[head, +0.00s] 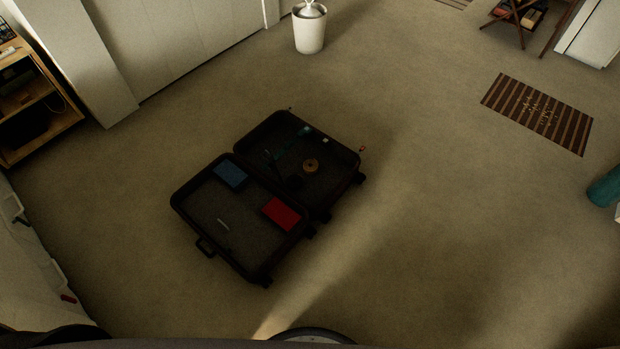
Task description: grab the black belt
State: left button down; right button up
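An open dark suitcase (179,207) lies on the carpet, both halves spread flat. In its far half are a small tan-brown ring-shaped item (310,165), a teal item (304,131) and a small white item (325,140). A dark patch (294,182) lies beside the ring; it is too dim to tell whether it is the black belt. I cannot make out a black belt clearly anywhere. The near half holds a blue item (230,174), a red item (281,214) and a thin white item (223,224). Neither of my grippers is in view.
A white bin (309,28) stands at the back. A brown striped mat (538,113) lies at the right, with a teal object (604,188) at the right edge. A wooden shelf (40,115) stands at the left. The carpet around the suitcase is clear.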

aim_at(296, 178)
jog(key=u, duration=0.25)
jog(key=i+l+z, duration=0.4)
jog(key=l, duration=0.25)
jog(key=i+l+z, duration=0.35)
jog(key=i+l, duration=0.15)
jog(key=i+l+z, duration=0.4)
jog(key=i, duration=0.15)
jog(key=i+l, duration=0.1)
jog(key=i, duration=0.4)
jog(key=i+l+u, duration=0.1)
jog(key=i, duration=0.45)
jog(key=i+l, duration=0.15)
jog(key=i, duration=0.35)
jog(key=i+l+u, duration=0.1)
jog(key=i, duration=0.4)
jog(key=i+j+u, duration=0.3)
jog(key=u, duration=0.15)
jog(key=i+j+u, duration=0.15)
jog(key=i+u, duration=0.8)
jog(key=i+l+u, duration=0.1)
jog(key=i+u, duration=0.15)
jog(key=u, duration=0.25)
jog(key=i+l+u, duration=0.3)
jog(key=u, duration=0.15)
jog(key=i, duration=0.1)
